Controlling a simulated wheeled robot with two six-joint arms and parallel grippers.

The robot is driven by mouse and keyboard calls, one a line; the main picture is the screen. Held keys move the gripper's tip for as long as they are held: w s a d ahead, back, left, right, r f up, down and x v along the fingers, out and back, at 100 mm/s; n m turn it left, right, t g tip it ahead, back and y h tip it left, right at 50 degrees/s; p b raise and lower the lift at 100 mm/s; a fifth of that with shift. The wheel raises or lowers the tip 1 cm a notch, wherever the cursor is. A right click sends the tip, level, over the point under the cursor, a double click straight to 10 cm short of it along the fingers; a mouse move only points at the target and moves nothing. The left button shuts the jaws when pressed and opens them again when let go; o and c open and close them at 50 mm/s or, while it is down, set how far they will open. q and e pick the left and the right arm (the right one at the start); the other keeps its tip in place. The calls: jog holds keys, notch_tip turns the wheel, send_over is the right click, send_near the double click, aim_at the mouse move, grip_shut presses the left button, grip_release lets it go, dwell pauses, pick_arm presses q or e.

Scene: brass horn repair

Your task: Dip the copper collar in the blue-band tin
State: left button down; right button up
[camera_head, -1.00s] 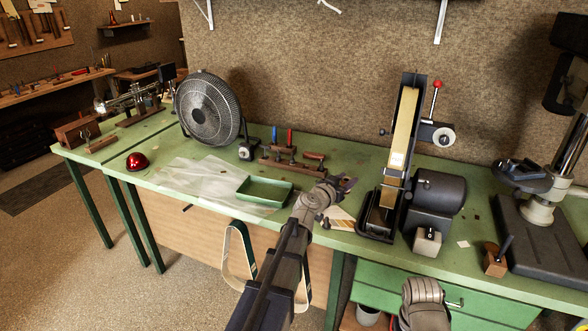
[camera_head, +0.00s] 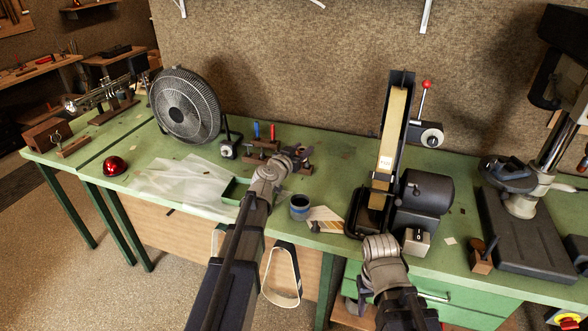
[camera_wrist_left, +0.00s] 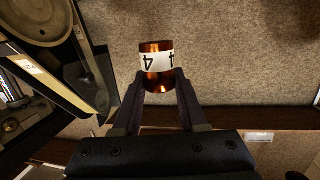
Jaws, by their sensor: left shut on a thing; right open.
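The copper collar (camera_wrist_left: 156,82) shows in the left wrist view, with a white label marked 4 around it. My left gripper (camera_head: 300,157) is shut on it and holds it between the fingertips. In the head view the collar cannot be made out at the gripper. The blue-band tin (camera_head: 299,208), a small round dark tin, stands on the green bench close in front of my left gripper, apart from it. My right gripper (camera_head: 382,243) is at the bench's front edge, left of the sander's motor. It is open and empty, its fingers mostly hidden by its wrist.
A belt sander (camera_head: 390,150) stands right of the tin, with a fanned card (camera_head: 325,220) between them. A green tray (camera_head: 233,190) is partly behind my left arm. A fan (camera_head: 187,105) and a rack of tools (camera_head: 262,148) stand further back. A red dome (camera_head: 114,166) lies left.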

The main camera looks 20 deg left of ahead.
pick_arm(q)
notch_tip(320, 180, down, 13)
jog(key=m+h+b, duration=0.1)
jog(key=b, duration=1.2)
jog(key=shift+w+a+g+h, duration=0.25)
jog(key=shift+w+g+h, duration=0.05)
jog(key=shift+h, duration=0.1)
notch_tip(320, 180, down, 9)
jog(key=b, duration=0.8)
jog(key=shift+r+b, duration=0.2)
jog(key=shift+b, duration=0.2)
jog(key=shift+s+d, duration=0.1)
jog(key=shift+r, duration=0.1)
notch_tip(320, 180, up, 8)
jog(key=p, duration=0.8)
